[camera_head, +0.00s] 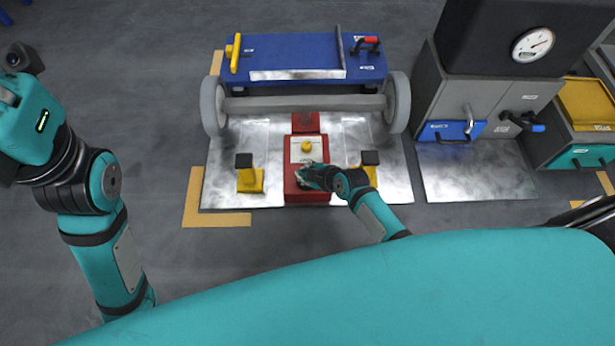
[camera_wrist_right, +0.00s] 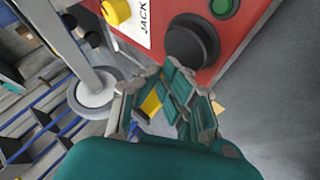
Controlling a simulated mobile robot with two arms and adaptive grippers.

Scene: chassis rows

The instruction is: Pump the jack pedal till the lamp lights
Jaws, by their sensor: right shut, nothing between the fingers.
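The red jack (camera_head: 293,193) stands on a metal plate in the head view, with a pale label and a yellow knob (camera_head: 307,146) on top. In the right wrist view its red face (camera_wrist_right: 255,12) carries a round black pedal (camera_wrist_right: 197,46) and a round green lamp (camera_wrist_right: 222,7). I cannot tell whether the lamp is lit. My right gripper (camera_head: 308,177) is shut and empty over the jack's near end. In the wrist view its fingertips (camera_wrist_right: 180,76) are close to the pedal; I cannot tell whether they touch it. My left gripper's fingers are not visible.
Yellow stands with black tops (camera_head: 249,178) flank the jack. Behind it are an axle with two grey wheels (camera_head: 398,102) and a blue chassis (camera_head: 300,50). A grey cabinet (camera_head: 485,95) with a dial gauge (camera_head: 533,45) stands right. The floor between my left arm and the plate is clear.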

